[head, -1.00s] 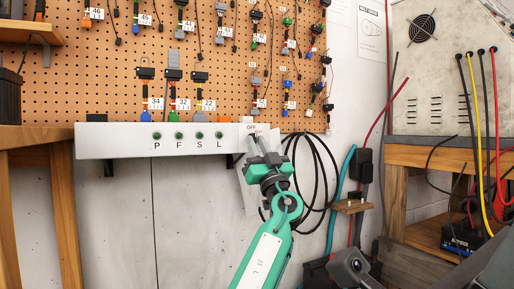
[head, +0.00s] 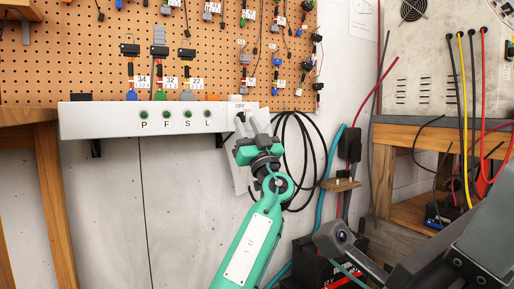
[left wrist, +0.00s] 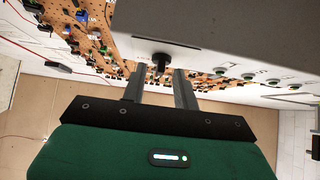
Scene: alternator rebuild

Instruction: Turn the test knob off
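The test knob (left wrist: 160,62) is a small dark knob on the underside or face of a pale panel in the left wrist view. It sits between the two finger ends of my left gripper (left wrist: 158,84), with a gap visible on both sides. In the head view my left gripper (head: 258,128), green and grey, is at the right end of the white panel (head: 100,118), just below the OFF label (head: 240,105). There the fingers largely hide the knob, and its pointing direction is unclear. My right gripper's fingers do not show.
Green lamps (head: 166,115) marked P, F, S, L line the panel. Black cables (head: 298,205) hang right of my left gripper. A pegboard (head: 90,60) of connectors is above. A wooden bench (head: 415,140) with a grey cabinet (head: 420,70) stands at right.

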